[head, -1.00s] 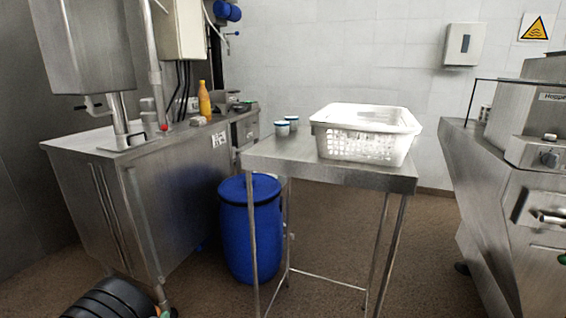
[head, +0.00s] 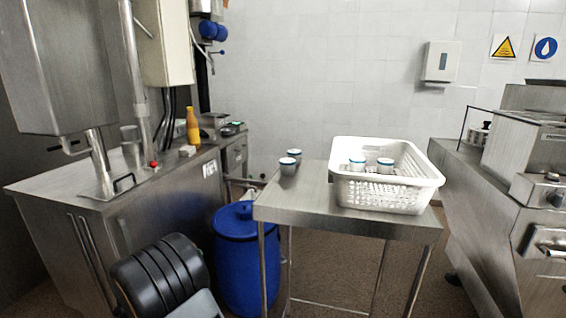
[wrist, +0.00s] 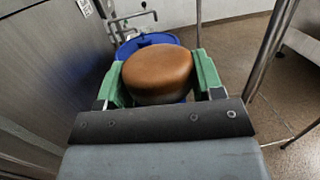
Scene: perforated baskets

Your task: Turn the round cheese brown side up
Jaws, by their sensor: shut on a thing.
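The round cheese (wrist: 158,75) is a thick disc with a smooth brown face, seen in the wrist view. The brown face is turned up and toward the wrist camera, and the side below it is darker. My gripper (wrist: 160,66) has green fingers on the left and right of the cheese and is shut on it. The cheese's underside is hidden. In the head view neither the cheese nor my fingers show.
A steel table (head: 285,205) bears a white perforated basket (head: 385,195) with two blue-rimmed cups inside and two cups beside it. A blue barrel (head: 240,260) stands at the table's left, behind the cheese in the wrist view. Steel cabinets flank both sides.

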